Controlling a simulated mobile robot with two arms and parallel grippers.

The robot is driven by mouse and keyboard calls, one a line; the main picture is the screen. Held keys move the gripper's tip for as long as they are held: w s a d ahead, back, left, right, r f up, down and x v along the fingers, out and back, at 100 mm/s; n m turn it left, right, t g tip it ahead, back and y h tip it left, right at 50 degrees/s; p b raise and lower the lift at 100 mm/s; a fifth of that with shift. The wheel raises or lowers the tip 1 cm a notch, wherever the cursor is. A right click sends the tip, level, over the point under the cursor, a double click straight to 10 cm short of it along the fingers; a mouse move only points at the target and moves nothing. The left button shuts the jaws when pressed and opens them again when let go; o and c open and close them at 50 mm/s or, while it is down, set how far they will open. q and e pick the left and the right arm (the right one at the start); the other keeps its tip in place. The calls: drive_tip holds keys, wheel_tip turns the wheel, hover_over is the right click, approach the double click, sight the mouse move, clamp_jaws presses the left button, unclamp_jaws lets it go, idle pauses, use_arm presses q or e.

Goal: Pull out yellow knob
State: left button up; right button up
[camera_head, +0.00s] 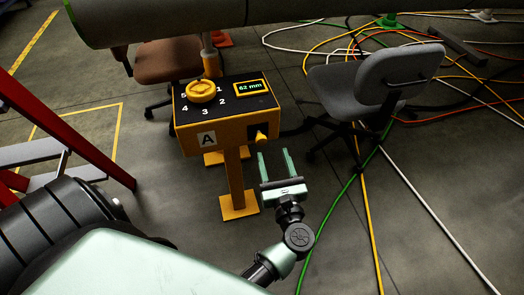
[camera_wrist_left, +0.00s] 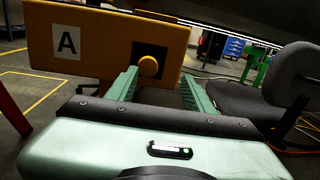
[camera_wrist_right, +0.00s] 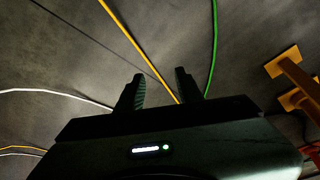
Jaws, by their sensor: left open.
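The orange control box (camera_head: 215,137) marked "A" stands on a post. The yellow knob (camera_head: 261,137) sticks out from a dark plate on its front face. It also shows in the left wrist view as a round yellow end (camera_wrist_left: 149,66). A second yellow knob, a round dial (camera_head: 202,91), sits on top among numbers. My left gripper (camera_head: 274,152) is open and empty just in front of the front knob, a little to its right. In the left wrist view the knob lies between the fingers, nearer the left one. My right gripper (camera_wrist_right: 160,76) is open and empty above the floor.
A display (camera_head: 251,87) on the box top reads 62 mm. A grey chair (camera_head: 375,85) stands to the right and a brown chair (camera_head: 160,62) behind. Cables cross the floor at right. A red beam (camera_head: 75,140) is at left, and a large dark tube (camera_head: 200,18) spans the top.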

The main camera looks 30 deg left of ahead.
sight(262, 142)
use_arm(q)
drive_tip(key=w+a+n, duration=0.1)
drive_tip(key=a, duration=0.1)
drive_tip(key=w+a+n, duration=0.1)
drive_tip(key=a, duration=0.1)
drive_tip(key=w+a+g, duration=0.1)
drive_tip(key=w+a, duration=0.1)
drive_tip(key=a, duration=0.1)
drive_tip(key=shift+n+y, duration=0.3)
drive_tip(key=shift+n, duration=0.1)
use_arm(e)
drive_tip(key=shift+v, duration=0.85)
drive_tip(key=shift+s, duration=0.15)
use_arm(q)
clamp_jaws()
use_arm(e)
drive_tip(key=shift+f, duration=0.1)
